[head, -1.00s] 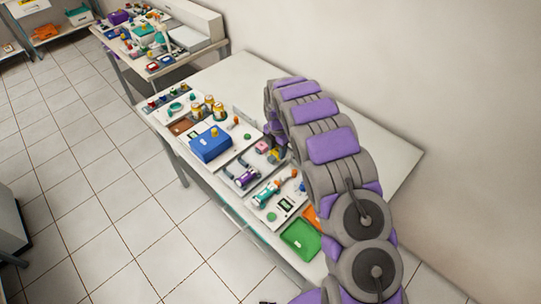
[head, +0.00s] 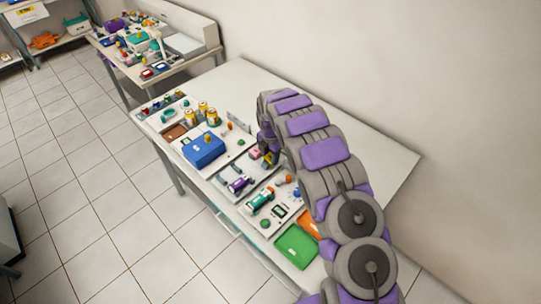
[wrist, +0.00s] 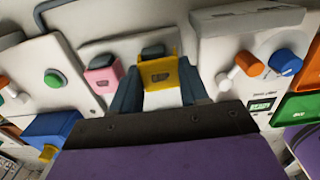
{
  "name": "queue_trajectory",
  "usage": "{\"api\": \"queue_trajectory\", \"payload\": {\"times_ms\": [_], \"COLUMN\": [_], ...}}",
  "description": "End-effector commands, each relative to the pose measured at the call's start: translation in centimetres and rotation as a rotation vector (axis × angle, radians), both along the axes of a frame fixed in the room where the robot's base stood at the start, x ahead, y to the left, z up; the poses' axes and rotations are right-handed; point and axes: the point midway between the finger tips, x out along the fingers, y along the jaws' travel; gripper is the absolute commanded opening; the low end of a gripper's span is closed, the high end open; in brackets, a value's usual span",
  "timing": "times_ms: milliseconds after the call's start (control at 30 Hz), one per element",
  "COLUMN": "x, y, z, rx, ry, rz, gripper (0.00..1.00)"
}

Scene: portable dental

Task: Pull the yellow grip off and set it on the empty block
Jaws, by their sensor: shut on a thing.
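The yellow grip (wrist: 160,74) sits between the two dark fingers of my gripper (wrist: 158,86) in the wrist view, and the fingers are shut on it. A dark block (wrist: 153,51) shows just behind the grip; I cannot tell whether the two still touch. A pink grip (wrist: 103,76) stands to the left, with a dark block behind it. In the head view my gripper (head: 268,157) is low over the white panel, beside the pink grip (head: 254,153), and my arm hides part of the area. I cannot pick out the empty block.
An orange-capped lever (wrist: 247,64) and a blue knob (wrist: 284,62) stand to the right in the wrist view. A green button (wrist: 53,79) is to the left. In the head view, a blue box (head: 204,149) and a green tray (head: 296,246) share the table.

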Motion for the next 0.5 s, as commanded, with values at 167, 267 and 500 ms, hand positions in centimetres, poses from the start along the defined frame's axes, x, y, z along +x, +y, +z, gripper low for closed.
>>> {"api": "queue_trajectory", "payload": {"times_ms": [167,267,500], "x": [-0.6,-0.6,-0.9], "y": [0.4,0.6,1.1], "z": [-1.7,-1.9,-2.3], "rx": [-0.004,-0.004,-0.006], "ry": [0.023,0.028,0.037], "rz": [0.002,0.004,0.007], "gripper": [0.0,0.0,0.0]}}
